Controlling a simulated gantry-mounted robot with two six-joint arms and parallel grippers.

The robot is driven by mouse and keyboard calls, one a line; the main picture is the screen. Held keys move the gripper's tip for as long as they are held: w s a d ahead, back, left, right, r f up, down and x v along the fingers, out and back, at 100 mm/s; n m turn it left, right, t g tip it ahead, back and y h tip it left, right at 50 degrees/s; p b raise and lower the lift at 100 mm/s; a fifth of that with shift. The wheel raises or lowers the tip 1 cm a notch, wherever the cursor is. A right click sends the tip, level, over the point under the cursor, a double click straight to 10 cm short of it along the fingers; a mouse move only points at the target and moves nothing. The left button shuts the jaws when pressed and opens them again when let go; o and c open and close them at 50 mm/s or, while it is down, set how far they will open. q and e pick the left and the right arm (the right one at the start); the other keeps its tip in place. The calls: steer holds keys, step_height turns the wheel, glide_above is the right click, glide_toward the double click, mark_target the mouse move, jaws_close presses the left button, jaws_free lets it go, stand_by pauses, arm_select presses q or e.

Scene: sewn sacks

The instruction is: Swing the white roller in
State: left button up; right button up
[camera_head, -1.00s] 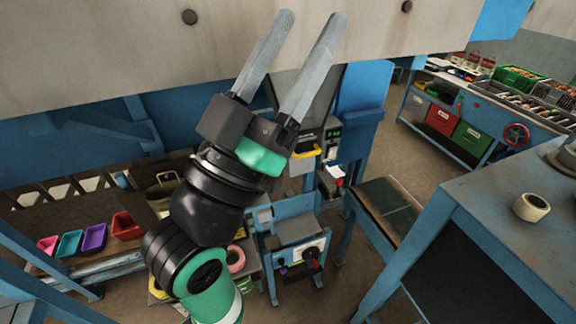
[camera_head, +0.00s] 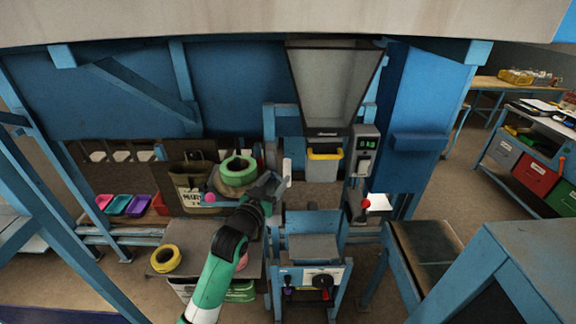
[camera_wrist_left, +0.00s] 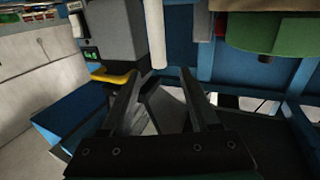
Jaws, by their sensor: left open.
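The white roller (camera_head: 287,171) is a short upright white cylinder in the middle of the head view, below and left of the grey hopper. It also shows in the left wrist view (camera_wrist_left: 157,34), hanging at the top, beyond the fingertips. My left gripper (camera_head: 274,184) is at the roller's left and slightly lower in the head view. In the left wrist view its two fingers (camera_wrist_left: 158,78) are apart with nothing held between them, and the roller's lower end lies just beyond the gap. My right gripper is not in view.
A grey hopper (camera_head: 332,85) hangs above. A green ring spool (camera_head: 238,170) sits left of the roller. A blue stand with a grey top (camera_head: 311,247) is below. A control box (camera_head: 364,152) and blue column (camera_head: 415,120) are at the right. A yellow ring (camera_head: 166,259) lies at lower left.

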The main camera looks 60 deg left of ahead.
mark_target(285, 166)
arm_select(q)
steer(key=x, duration=0.8)
steer(key=shift+w+a, duration=0.15)
steer(key=shift+w, duration=0.25)
jaws_close()
stand_by(0.8)
